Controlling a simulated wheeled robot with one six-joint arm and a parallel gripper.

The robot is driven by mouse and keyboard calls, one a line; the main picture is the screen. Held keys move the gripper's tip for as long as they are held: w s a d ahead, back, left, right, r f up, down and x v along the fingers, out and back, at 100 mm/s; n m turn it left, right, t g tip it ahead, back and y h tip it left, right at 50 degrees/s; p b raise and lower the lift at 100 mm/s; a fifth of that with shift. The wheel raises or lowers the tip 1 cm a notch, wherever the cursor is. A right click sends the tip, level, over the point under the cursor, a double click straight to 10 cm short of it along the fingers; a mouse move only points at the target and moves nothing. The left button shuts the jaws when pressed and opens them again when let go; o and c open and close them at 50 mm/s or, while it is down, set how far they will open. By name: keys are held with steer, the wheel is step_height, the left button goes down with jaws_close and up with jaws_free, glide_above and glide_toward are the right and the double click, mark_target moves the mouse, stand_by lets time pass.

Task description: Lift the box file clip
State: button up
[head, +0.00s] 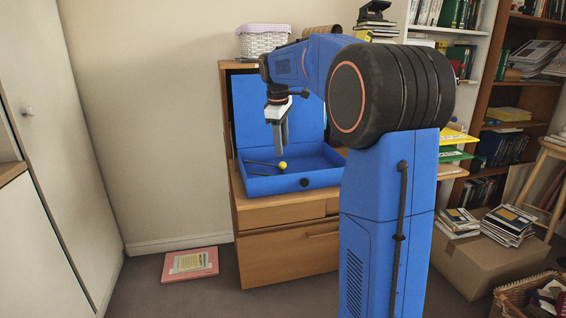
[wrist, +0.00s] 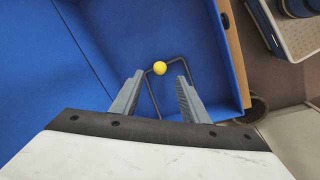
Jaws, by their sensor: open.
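The blue box file (head: 290,183) stands open on a wooden cabinet, its lid upright at the back. Its clip is a dark wire frame (head: 262,163) with a yellow ball (head: 283,165) on it, inside the box. In the wrist view the clip (wrist: 183,63) and its yellow ball (wrist: 160,68) lie just beyond my fingertips, the ball between the two fingers in the picture. My gripper (head: 279,150) points down over the box. In the wrist view my gripper (wrist: 158,82) is open, with nothing held. The near part of the wire is partly hidden by my fingers.
The upright lid (head: 250,105) rises close behind my gripper. A lilac-white basket (head: 263,42) stands on top of the cabinet (head: 285,213). A pink folder (head: 190,264) lies on the floor. A cardboard box (head: 462,262) with magazines stands at right.

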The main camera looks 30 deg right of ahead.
steer(key=f, duration=0.5)
steer(key=w+d+f, duration=0.1)
steer(key=f, duration=0.1)
steer(key=shift+f, duration=0.3)
steer(key=shift+c, duration=0.6)
jaws_close()
